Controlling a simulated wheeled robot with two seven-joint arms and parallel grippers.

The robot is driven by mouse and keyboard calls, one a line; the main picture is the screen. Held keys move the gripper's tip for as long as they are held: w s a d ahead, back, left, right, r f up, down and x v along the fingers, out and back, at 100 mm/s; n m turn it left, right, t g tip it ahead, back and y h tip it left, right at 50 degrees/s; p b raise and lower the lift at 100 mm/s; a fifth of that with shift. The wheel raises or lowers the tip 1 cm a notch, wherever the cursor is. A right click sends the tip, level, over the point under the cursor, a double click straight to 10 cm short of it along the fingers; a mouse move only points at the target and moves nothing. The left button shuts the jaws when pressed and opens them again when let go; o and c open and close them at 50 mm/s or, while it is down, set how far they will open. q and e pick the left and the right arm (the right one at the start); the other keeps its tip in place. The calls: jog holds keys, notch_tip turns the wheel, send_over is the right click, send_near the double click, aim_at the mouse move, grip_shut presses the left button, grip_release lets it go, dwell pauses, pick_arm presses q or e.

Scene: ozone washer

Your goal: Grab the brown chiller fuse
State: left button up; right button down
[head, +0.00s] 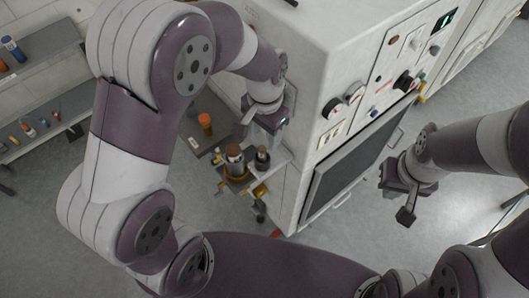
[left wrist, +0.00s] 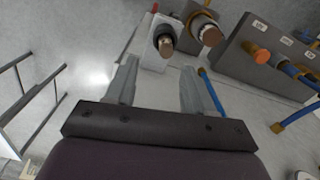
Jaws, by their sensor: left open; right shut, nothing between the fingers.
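Two brown-topped cylindrical parts stand side by side on the machine's side. One has a dark body (head: 262,158); in the left wrist view, its brown end (left wrist: 166,46) shows ahead of the gap between my fingers. The other has a brown top, a pale ring and a gold base (head: 234,155); it also shows in the left wrist view (left wrist: 210,35), further right. I cannot tell which is the chiller fuse. My left gripper (head: 260,136) is open and empty, above and behind them. My right gripper (head: 406,212) is shut and empty, off to the right.
The white machine cabinet (head: 320,60) stands right beside my left gripper. A grey block with an orange cap (head: 205,121) lies left of the parts. A blue pipe (left wrist: 211,92) runs near my right-hand finger in the wrist view. Shelves (head: 45,115) stand far left.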

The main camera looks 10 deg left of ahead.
aim_at(262, 148)
pick_arm(q)
jog(key=f, duration=0.2)
jog(key=f+p, duration=0.1)
jog(key=f, duration=0.2)
jog(key=a+f, duration=0.1)
jog(key=f, duration=0.2)
jog(key=shift+w+p, duration=0.2)
jog(key=shift+p, duration=0.15)
jog(key=shift+w+d+f, duration=0.1)
jog(key=shift+d+f, duration=0.1)
jog(key=shift+f, duration=0.1)
jog(key=shift+a, duration=0.1)
jog(key=c, duration=1)
